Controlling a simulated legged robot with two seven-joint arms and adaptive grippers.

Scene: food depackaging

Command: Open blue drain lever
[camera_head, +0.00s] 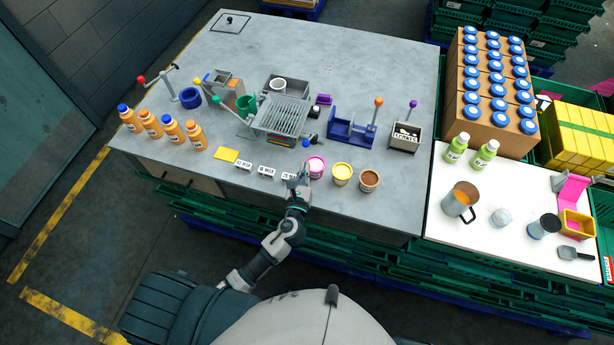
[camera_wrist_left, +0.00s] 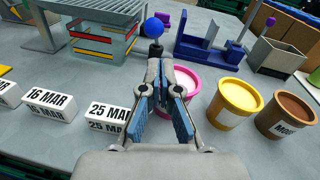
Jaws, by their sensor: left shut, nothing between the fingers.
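The blue drain lever shows as a blue ball knob (camera_head: 306,143) at the front right corner of the grated drain unit (camera_head: 282,119). In the left wrist view the blue knob (camera_wrist_left: 153,27) stands on a dark stem just beyond my fingertips. My left gripper (camera_head: 300,180) is over the front part of the table, short of the knob and apart from it. In the left wrist view my left gripper (camera_wrist_left: 165,88) has its fingers close together with nothing held. My right gripper is not in view.
Pink (camera_head: 316,166), yellow (camera_head: 342,174) and brown (camera_head: 369,180) tubs stand right of my gripper. Date blocks (camera_wrist_left: 50,104) lie to its left. A blue fixture (camera_head: 350,130) stands behind the tubs.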

